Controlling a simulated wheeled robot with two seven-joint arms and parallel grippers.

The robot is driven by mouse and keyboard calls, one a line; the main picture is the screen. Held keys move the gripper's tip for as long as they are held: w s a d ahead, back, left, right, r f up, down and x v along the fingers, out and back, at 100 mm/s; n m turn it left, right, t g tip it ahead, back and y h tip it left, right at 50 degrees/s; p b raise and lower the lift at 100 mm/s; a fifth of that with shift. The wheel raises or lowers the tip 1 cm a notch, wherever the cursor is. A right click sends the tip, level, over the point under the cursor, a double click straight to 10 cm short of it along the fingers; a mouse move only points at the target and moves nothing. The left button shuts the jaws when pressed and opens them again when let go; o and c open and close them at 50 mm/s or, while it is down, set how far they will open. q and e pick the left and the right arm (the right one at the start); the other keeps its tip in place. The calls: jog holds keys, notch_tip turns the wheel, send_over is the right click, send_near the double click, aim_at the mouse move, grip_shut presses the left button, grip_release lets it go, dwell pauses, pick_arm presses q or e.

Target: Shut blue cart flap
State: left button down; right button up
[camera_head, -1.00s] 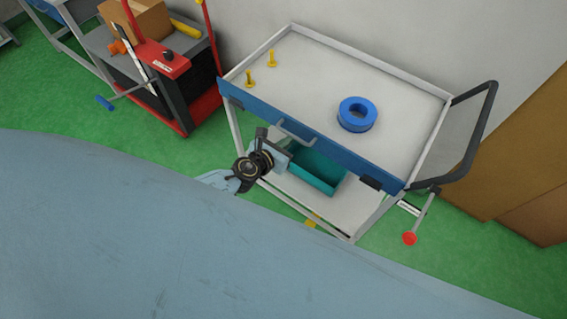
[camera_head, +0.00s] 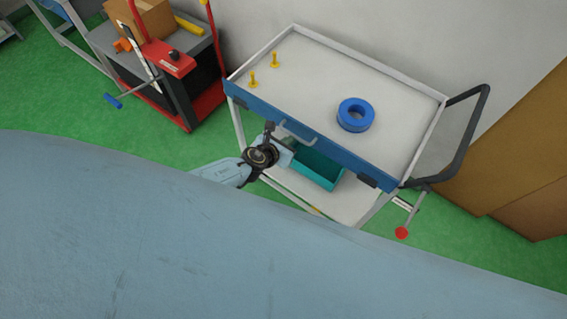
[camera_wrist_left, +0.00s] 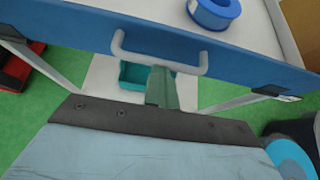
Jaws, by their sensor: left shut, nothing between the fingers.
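The blue flap (camera_head: 330,148) runs along the front edge of the cart (camera_head: 388,84) in the head view, with a grey handle (camera_head: 297,131) on its outer face. It looks upright, about in line with the tray rim; I cannot tell whether it is fully shut. In the left wrist view the flap (camera_wrist_left: 80,27) spans the top, with the U-shaped handle (camera_wrist_left: 160,58) facing me. My left gripper (camera_head: 289,146) is shut and empty just in front of the flap, near the handle. Its fingers (camera_wrist_left: 160,84) show below the handle; contact is unclear. My right gripper is not in view.
A blue tape roll (camera_head: 356,114) and two yellow pegs (camera_head: 274,60) stand on the cart top. A teal bin (camera_head: 318,168) sits on the lower shelf. A black push handle (camera_head: 470,140) sticks out right. A red-and-black trolley (camera_head: 180,75) stands left.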

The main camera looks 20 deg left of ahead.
pick_arm(q)
jog(key=shift+w+d+r, duration=0.15)
jog(key=shift+w+r, duration=0.3)
jog(key=shift+r, duration=0.1)
jog(key=shift+w+d+r, duration=0.15)
jog(key=shift+w+r, duration=0.3)
jog(key=shift+r, duration=0.05)
jog(key=shift+s+r+p, duration=0.1)
jog(key=shift+s+p, duration=0.05)
jog(key=shift+p, duration=0.15)
jog(key=s+f+p+v, duration=0.1)
jog(key=f+v, duration=0.1)
jog(key=v, duration=1.1)
jog(key=shift+s+a, duration=0.35)
jog(key=shift+s, duration=0.1)
